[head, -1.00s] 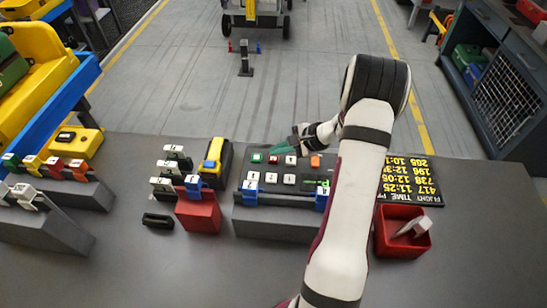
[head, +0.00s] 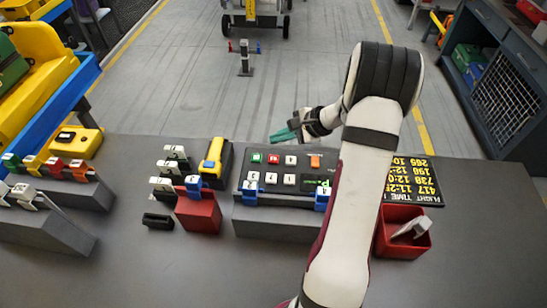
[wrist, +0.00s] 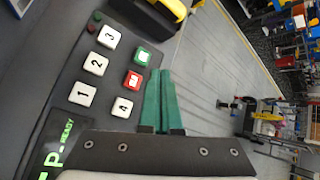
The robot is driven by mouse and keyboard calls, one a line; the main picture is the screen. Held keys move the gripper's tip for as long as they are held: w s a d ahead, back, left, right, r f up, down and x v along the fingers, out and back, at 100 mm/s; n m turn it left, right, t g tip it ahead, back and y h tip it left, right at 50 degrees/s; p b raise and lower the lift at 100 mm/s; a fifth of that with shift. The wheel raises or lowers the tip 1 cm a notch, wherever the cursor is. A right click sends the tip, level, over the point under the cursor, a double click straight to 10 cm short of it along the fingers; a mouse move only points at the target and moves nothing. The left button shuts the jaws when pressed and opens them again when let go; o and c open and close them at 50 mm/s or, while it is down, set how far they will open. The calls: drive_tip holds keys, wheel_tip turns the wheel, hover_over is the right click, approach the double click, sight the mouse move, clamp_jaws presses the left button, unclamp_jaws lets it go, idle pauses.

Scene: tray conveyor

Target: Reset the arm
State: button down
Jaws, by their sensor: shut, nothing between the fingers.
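My gripper (head: 284,136) is above the far edge of the dark button panel (head: 240,198), with its green fingers pointing left in the head view. In the wrist view the two green fingers (wrist: 160,100) lie side by side, shut and empty. The panel in the wrist view (wrist: 115,25) has white numbered keys, a red key (wrist: 132,80), a green key (wrist: 142,56) and a small lit display (wrist: 58,150) with the word READY. The fingers are apart from the keys in the head view. My arm hides part of the panel's right side.
Right of the panel are a flight board (head: 412,181) and a red bin (head: 381,239) holding a pale item. Left are a yellow device (head: 213,160), a red block (head: 199,214) and stands of coloured clips (head: 65,187). The floor (head: 320,60) beyond the table is mostly clear.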

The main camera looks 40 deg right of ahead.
idle(0.4)
drive_tip(key=s+a+r+n+g+y, duration=0.1)
drive_tip(key=s+a+r+n+g, duration=0.2)
drive_tip(key=a, duration=0.6)
drive_tip(key=s+a+r+n+g+y, duration=0.1)
drive_tip(key=a+r+n, duration=0.4)
drive_tip(key=a, duration=0.5)
drive_tip(key=s+a+r+n+g+h, duration=0.2)
drive_tip(key=s+a+r+n+g, duration=0.15)
drive_tip(key=s+a, duration=0.7)
drive_tip(key=s+n+h, duration=0.2)
drive_tip(key=s+n, duration=0.2)
drive_tip(key=s, duration=0.6)
drive_tip(key=shift+s+f+g, duration=0.15)
drive_tip(key=shift+f+g, duration=0.3)
drive_tip(key=shift+n, duration=0.25)
